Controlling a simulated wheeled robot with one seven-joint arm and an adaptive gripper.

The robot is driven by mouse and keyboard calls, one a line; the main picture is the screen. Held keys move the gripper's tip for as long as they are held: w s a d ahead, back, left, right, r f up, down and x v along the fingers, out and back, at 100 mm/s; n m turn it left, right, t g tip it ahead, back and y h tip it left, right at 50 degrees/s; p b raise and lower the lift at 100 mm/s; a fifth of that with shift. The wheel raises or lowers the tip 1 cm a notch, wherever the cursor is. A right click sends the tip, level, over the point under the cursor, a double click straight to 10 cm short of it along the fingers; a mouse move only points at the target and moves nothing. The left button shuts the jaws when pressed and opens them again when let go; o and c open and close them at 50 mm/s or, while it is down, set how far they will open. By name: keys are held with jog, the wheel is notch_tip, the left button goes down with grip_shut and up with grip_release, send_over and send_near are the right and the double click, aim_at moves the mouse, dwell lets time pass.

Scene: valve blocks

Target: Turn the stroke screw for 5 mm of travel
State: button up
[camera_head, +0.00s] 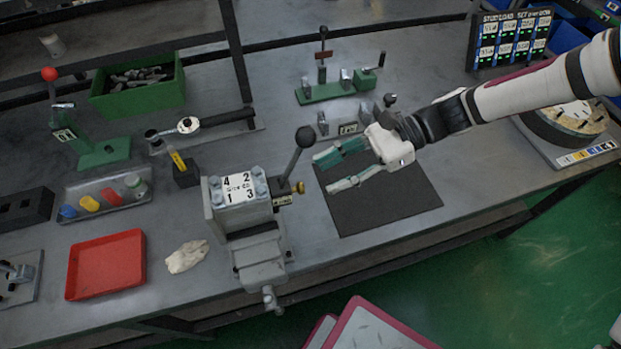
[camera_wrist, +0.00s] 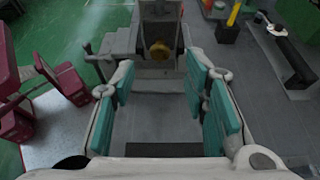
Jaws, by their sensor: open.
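The valve block fixture (camera_head: 238,195) stands at the bench's front edge, with a white plate numbered 1 to 4 on top. A brass knob (camera_head: 299,188), which looks like the stroke screw, sticks out of its right side beside a small label. In the wrist view the knob (camera_wrist: 159,51) shows straight ahead, beyond and between the fingertips. A lever with a dark ball (camera_head: 304,137) rises above it. My gripper (camera_head: 334,171) is open and empty, with teal pads, to the right of the knob and apart from it. It also shows in the wrist view (camera_wrist: 162,82).
A dark mat (camera_head: 400,205) lies below my gripper. A red tray (camera_head: 105,265), a beige cloth (camera_head: 187,257) and a torque wrench (camera_head: 215,122) lie left of the fixture. A green toggle clamp (camera_head: 325,92) stands behind. The space between gripper and knob looks clear.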

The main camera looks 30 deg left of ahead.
aim_at(297, 189)
jog(key=shift+p+x, duration=0.35)
jog(key=shift+x, duration=2.15)
grip_shut()
